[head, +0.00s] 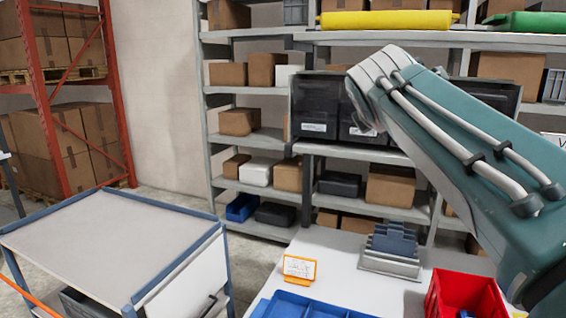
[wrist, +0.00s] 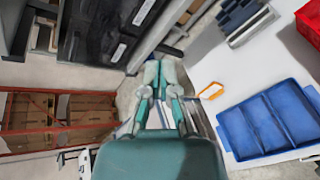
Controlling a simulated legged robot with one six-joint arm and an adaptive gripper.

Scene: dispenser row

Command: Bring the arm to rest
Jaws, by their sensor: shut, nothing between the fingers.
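My gripper (wrist: 158,72) shows in the wrist view, its two fingers close together and nothing between them. It hangs in the air, apart from the white table and the shelves. In the head view my arm reaches up across the right side, in front of the shelves, and its gripper cannot be made out there. A row of dark dispenser bins (head: 316,112) stands on the shelf behind the arm. The bins also show at the top left of the wrist view (wrist: 108,30).
A white table (head: 335,258) holds a blue divided tray (head: 300,308), a red bin (head: 465,296), an orange-framed sign (head: 299,268) and a grey-blue stand (head: 391,250). A grey-topped cart (head: 105,238) stands at left. An orange rack (head: 113,90) with boxes is behind it.

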